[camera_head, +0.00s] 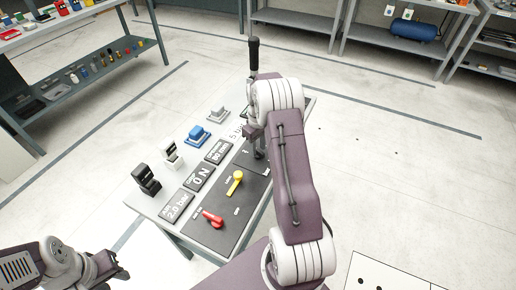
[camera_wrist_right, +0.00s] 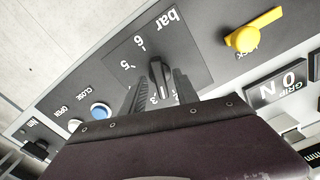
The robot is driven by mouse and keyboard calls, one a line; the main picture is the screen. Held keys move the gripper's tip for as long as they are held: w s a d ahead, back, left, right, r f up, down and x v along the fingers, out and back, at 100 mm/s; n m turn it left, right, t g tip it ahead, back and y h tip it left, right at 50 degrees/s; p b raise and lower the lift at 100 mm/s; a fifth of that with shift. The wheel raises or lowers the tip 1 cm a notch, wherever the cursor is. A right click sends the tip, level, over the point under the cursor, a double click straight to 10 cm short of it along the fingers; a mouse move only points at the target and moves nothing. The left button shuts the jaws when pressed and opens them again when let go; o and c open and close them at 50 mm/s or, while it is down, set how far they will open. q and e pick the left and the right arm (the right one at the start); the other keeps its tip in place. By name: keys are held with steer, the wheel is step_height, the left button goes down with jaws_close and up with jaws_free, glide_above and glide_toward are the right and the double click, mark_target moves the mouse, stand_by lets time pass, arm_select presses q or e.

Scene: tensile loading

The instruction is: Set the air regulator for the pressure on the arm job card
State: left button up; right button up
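The air regulator is a black knob (camera_wrist_right: 160,80) on a dark plate (camera_wrist_right: 125,55) marked "bar", with numbers including 3, 5 and 6. In the right wrist view my right gripper (camera_wrist_right: 162,90) has its two fingers on either side of the knob, with apparent small gaps; contact is hard to judge. In the head view my right gripper (camera_head: 257,143) is over the panel, partly hidden by my arm. The air display (camera_head: 177,205) reads about 2.0 bar. My left gripper (camera_head: 112,267) is at the lower left, away from the panel; its opening is unclear. I cannot identify the job card.
Blue (camera_head: 198,136), white (camera_head: 171,157), black (camera_head: 146,179) and grey (camera_head: 217,114) fixtures line the table's left side. Shelves stand behind; a blue tank (camera_head: 414,29) sits at the back right.

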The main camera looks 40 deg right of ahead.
steer(key=shift+f, duration=0.1)
steer(key=shift+c, duration=0.3)
jaws_close()
